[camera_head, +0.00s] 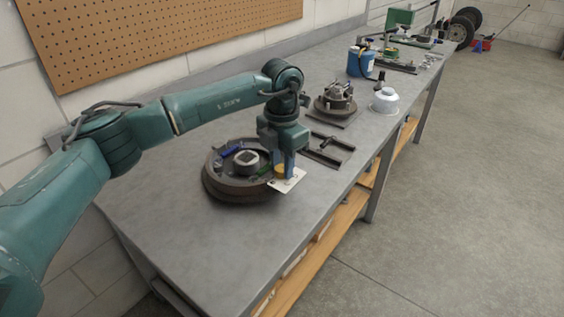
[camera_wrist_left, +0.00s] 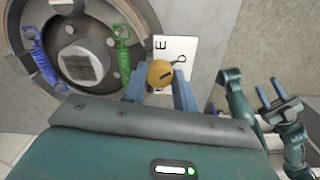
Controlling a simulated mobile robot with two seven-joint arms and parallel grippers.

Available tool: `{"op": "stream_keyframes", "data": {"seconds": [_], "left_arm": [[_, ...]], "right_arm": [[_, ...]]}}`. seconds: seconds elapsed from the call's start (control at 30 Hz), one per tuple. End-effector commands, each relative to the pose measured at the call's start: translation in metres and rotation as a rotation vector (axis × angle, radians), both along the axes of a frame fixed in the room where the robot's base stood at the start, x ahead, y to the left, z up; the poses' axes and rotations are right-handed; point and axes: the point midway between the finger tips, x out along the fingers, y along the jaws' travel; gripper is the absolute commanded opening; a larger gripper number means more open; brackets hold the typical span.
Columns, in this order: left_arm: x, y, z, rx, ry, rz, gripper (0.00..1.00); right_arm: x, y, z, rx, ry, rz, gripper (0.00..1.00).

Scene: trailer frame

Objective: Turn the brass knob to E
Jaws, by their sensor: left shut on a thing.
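The brass knob (camera_wrist_left: 160,73) is a round yellow disc with a dark line on it that slants toward the upper right in the left wrist view. It sits at a white plate (camera_wrist_left: 175,48) that shows the letters E and D. In the head view the knob (camera_head: 280,171) and plate (camera_head: 291,183) are at the right rim of a round dark drum. My left gripper (camera_wrist_left: 161,88) points down with its two fingers on either side of the knob, shut on it. My right gripper (camera_wrist_left: 276,97) shows at the right of the left wrist view, fingers apart and empty.
The drum (camera_head: 220,191) holds blue and green tools and lies on the grey bench (camera_head: 220,260). Further along the bench are a dark bracket (camera_head: 328,148), a round fixture (camera_head: 336,101), a white container (camera_head: 385,100) and a blue canister (camera_head: 359,62). The bench's near end is clear.

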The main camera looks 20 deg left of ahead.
Motion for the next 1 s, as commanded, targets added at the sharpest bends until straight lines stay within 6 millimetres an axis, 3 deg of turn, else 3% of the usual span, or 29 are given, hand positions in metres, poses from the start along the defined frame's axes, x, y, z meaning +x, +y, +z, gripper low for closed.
{"op": "stream_keyframes", "data": {"seconds": [0.6, 1.0], "left_arm": [[0.0009, 0.0015, 0.0020, 0.001, -0.003, 0.585, 0.06], [0.0009, 0.0015, 0.0021, 0.000, -0.003, 0.874, 0.06]], "right_arm": [[-0.0005, -0.0004, 0.0033, -0.010, 0.001, 0.003, 0.36], [-0.0011, -0.0008, 0.0046, -0.017, 0.001, 0.005, 0.36]]}}
